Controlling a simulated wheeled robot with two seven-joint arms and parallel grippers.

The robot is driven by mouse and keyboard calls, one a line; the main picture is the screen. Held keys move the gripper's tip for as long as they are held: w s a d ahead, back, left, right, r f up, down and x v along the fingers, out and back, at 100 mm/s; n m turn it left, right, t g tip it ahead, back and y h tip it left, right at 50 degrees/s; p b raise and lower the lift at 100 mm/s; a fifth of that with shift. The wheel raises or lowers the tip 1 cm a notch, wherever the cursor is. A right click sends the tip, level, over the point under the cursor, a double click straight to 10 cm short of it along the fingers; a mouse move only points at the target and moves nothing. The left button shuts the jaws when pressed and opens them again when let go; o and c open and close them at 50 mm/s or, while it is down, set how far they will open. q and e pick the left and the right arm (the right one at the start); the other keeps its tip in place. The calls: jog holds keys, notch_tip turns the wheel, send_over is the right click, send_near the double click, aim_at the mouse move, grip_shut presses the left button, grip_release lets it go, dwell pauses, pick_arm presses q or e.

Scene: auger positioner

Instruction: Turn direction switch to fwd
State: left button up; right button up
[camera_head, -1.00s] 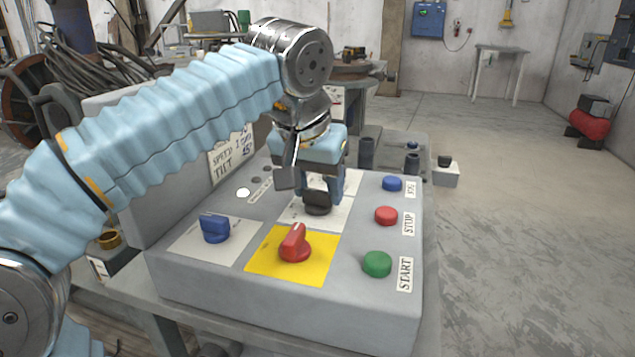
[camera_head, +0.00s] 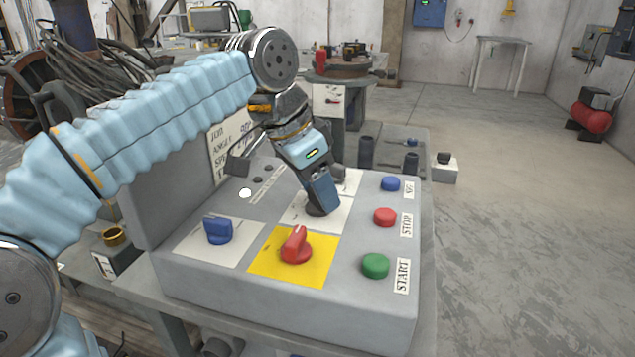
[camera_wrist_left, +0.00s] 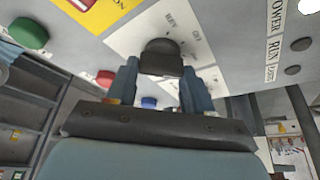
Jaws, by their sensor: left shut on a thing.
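The direction switch appears to be the black knob (camera_wrist_left: 161,53) on a white plate of the grey control panel (camera_head: 300,312). In the head view it is mostly hidden behind my left gripper (camera_head: 320,203), with only a dark part showing at the fingertips. In the left wrist view my left gripper's two blue fingers (camera_wrist_left: 158,78) stand on either side of the knob, shut on it. Small lettering lies on the plate beside the knob; I cannot read it surely. My right gripper is not in view.
A red knob (camera_head: 296,247) on a yellow plate and a blue knob (camera_head: 217,230) stand in front of the gripper. Green START (camera_head: 375,266), red STOP (camera_head: 385,217) and blue (camera_head: 390,184) buttons line the panel's right side. Open floor lies to the right.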

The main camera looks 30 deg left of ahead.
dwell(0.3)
pick_arm(q)
jog(key=o, duration=1)
jog(key=shift+o, duration=0.2)
jog(key=v, duration=1.3)
jog(key=shift+a+r, duration=0.2)
jog(key=shift+r, duration=0.15)
jog(key=shift+s, duration=0.1)
